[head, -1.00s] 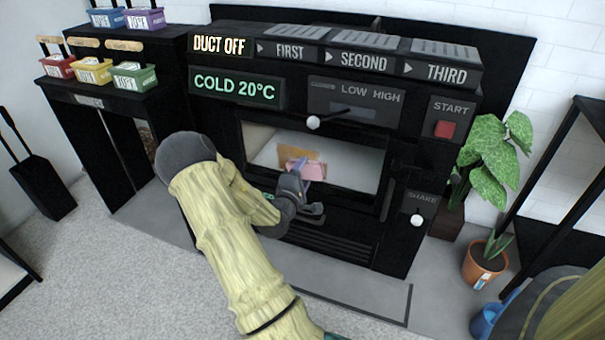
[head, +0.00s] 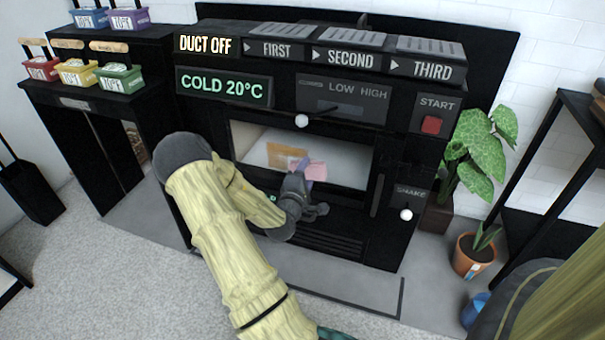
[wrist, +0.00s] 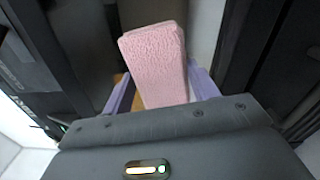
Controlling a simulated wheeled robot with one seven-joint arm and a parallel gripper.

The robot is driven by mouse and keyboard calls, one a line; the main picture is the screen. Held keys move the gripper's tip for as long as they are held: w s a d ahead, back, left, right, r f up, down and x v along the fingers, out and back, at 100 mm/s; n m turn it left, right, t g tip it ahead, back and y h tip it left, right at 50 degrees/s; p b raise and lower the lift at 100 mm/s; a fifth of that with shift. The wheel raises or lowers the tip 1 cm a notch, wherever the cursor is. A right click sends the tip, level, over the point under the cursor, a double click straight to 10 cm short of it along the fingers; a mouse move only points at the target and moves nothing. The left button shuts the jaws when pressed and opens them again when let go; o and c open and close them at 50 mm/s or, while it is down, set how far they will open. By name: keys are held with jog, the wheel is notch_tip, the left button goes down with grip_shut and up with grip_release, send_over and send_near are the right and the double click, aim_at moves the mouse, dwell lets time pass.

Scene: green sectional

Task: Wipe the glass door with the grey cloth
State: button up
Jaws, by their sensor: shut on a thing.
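The glass door (head: 345,165) is the wide pale pane in the black stove front, under the labelled panels. A brown-orange patch (head: 284,156) shows on its left half. My gripper (head: 308,184) is in front of the pane's lower edge. Its lilac fingers are shut on a folded pink cloth (head: 316,170), which also shows in the wrist view (wrist: 156,65). The cloth is at the pane, just right of the patch; whether it touches the glass I cannot tell. I see no grey cloth; the held one looks pink.
A potted plant (head: 474,255) and a black shelf stand to the right. Small coloured bins (head: 120,78) sit on the unit at left.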

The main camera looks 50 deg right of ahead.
jog(key=shift+s+d+r, duration=0.1)
jog(key=shift+s+d, duration=0.2)
jog(key=shift+s, duration=0.4)
jog(key=shift+s+d, duration=0.25)
jog(key=shift+s, duration=0.4)
jog(key=shift+w+p, duration=0.2)
jog(key=shift+p, duration=0.1)
jog(key=shift+w+a, duration=0.1)
jog(key=shift+w, duration=0.35)
jog(key=shift+w+a+p, duration=0.2)
jog(key=shift+w+a, duration=0.1)
jog(key=shift+w, duration=0.3)
jog(key=shift+w+a+p, duration=0.2)
jog(key=shift+w+a, duration=0.1)
jog(key=shift+w, duration=0.25)
jog(key=shift+w+a+p, duration=0.2)
jog(key=shift+w+a, duration=0.05)
jog(key=shift+w, duration=0.55)
jog(key=shift+w+a+p, duration=0.15)
jog(key=shift+w+a, duration=0.1)
jog(key=shift+w, duration=0.55)
jog(key=shift+w, duration=0.1)
